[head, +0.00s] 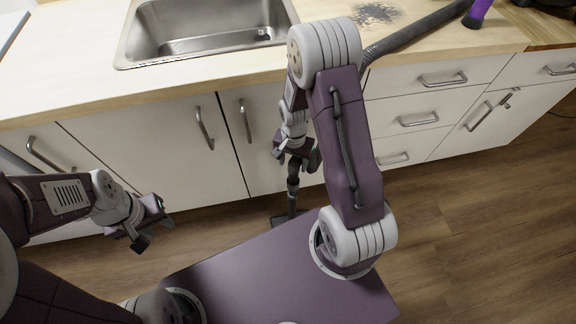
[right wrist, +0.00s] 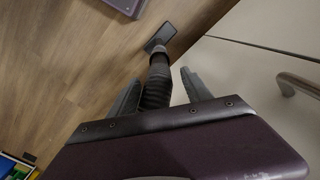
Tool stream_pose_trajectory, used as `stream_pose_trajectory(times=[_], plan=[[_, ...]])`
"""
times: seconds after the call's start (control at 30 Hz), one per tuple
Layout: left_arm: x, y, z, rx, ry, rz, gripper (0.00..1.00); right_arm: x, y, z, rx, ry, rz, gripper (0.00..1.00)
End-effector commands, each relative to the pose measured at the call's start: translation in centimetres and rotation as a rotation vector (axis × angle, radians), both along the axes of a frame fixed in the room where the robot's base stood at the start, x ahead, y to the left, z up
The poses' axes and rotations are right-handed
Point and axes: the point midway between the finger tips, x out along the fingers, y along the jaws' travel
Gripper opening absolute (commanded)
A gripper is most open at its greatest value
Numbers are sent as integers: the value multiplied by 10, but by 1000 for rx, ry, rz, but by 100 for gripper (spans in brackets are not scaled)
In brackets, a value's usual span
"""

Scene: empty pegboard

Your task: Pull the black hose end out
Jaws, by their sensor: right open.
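A black ribbed hose end (right wrist: 157,88) stands between the two fingers of my open right gripper (right wrist: 158,92) in the right wrist view. The fingers are on either side of it; I cannot tell whether they touch it. It leads to a dark flat floor head (right wrist: 161,37). In the head view, my right gripper (head: 297,163) is in front of the cabinet doors, with the black hose piece (head: 293,183) running down below it. My left gripper (head: 147,223) is at the left, away from the hose, with its fingers apart and empty.
A grey ribbed hose (head: 415,36) lies across the wooden counter (head: 215,80) to a purple part (head: 478,12). A sink (head: 205,30) is at the back. Cabinet handles (head: 245,120) stick out near my right gripper. Wooden floor (head: 490,220) is clear at the right.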

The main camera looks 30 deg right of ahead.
Motion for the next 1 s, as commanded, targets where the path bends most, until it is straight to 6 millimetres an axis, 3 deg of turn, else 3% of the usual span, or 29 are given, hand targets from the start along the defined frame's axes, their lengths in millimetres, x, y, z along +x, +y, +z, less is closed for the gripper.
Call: stream_pose_trajectory(times=[0.27,0.7,1.0], plan=[[0,0,-7,0,0,0,36,-1,-1,-10,0,3,-4,58],[0,0,-35,0,0,0,36,-1,-1,-88,0,3,-4,58],[0,0,-37,0,0,0,36,0,-1,-96,0,0,-4,58]])
